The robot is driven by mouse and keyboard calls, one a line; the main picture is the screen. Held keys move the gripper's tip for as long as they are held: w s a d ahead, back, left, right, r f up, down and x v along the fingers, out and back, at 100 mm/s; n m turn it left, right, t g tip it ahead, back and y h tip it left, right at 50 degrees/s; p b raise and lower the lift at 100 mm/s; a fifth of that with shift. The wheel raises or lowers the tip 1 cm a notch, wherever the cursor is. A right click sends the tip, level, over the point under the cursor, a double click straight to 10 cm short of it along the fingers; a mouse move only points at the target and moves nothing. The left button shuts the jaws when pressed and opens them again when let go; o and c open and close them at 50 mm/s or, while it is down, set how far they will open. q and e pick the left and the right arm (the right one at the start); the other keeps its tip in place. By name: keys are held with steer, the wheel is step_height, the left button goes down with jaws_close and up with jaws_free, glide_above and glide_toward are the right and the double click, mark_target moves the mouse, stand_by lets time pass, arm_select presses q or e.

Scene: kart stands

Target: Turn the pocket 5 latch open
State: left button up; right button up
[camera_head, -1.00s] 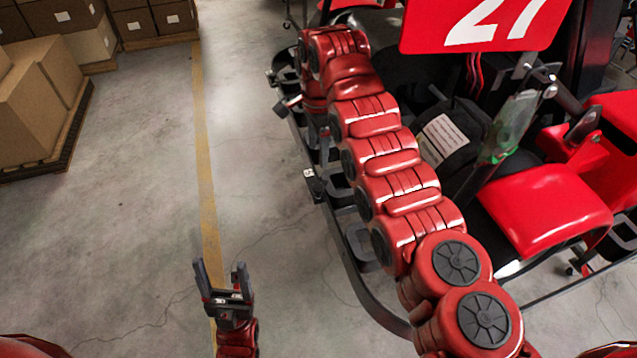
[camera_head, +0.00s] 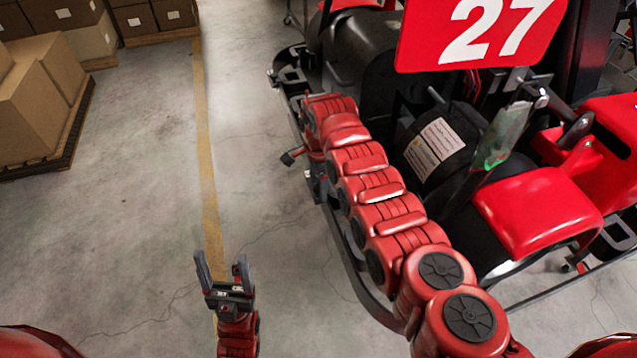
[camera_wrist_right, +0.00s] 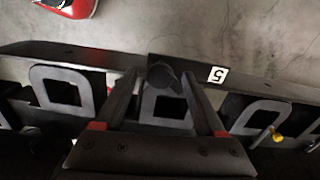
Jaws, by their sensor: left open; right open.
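In the right wrist view, my right gripper (camera_wrist_right: 159,74) is open, its two dark fingers pointing at the kart stand's dark rail (camera_wrist_right: 115,56). A dark round knob (camera_wrist_right: 162,76) shows between the fingertips, with a gap visible on both sides. A white label with the number 5 (camera_wrist_right: 217,75) is on the rail just right of the fingers. A grey square frame (camera_wrist_right: 165,119) lies below the knob, partly hidden by the gripper. In the head view, my right arm hides most of its hand at the rail. My left gripper (camera_head: 222,272) is open and empty above the floor.
More grey frames line the rail, one at the left (camera_wrist_right: 60,88). A yellow-tipped part (camera_wrist_right: 277,137) sticks out at the right. In the head view, the kart's red 27 panel (camera_head: 480,35) is behind my right arm. Boxes (camera_head: 45,105) stand far left; floor between is clear.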

jaws_close()
steer(key=n+b, duration=0.2)
steer(key=b, duration=0.1)
steer(key=shift+f, duration=0.25)
steer(key=shift+w+n+b, duration=0.1)
steer(key=shift+n+b, duration=0.7)
steer(key=shift+n, duration=0.2)
steer(key=n+b, duration=0.2)
steer(key=shift+r+n, duration=0.1)
steer(key=shift+n, duration=0.2)
steer(key=shift+r+n+b, duration=0.15)
steer(key=shift+n+b, duration=0.55)
